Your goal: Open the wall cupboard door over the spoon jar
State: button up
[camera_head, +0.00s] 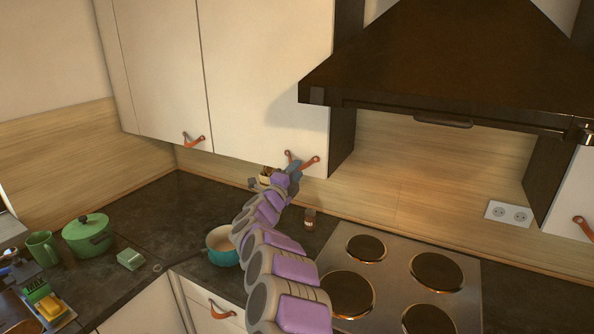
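The wall cupboard door (262,70) beside the hood is pale and looks closed. Its leather pull (309,161) is orange-brown, with dark studs, at the door's lower right edge. My gripper (294,168) is at the left part of this pull and overlaps it in the picture. I cannot tell whether its fingers are open or shut, or whether they touch the strap. What looks like the spoon jar (266,172) stands on the counter below the door, mostly hidden behind my gripper and wrist.
The dark range hood (450,60) juts out right of the door, above the hob (395,275). A second door (160,70) with its own pull (193,141) is to the left. A teal pot (222,247), small jar (310,219) and green pot (88,235) stand on the counter.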

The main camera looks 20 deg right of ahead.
jog(key=shift+w+d+r, duration=0.2)
jog(key=shift+w, duration=0.15)
jog(key=shift+w+a, duration=0.1)
jog(key=shift+w, duration=0.05)
jog(key=shift+d, duration=0.25)
jog(key=c, duration=0.4)
jog(key=shift+a, duration=0.1)
grip_shut()
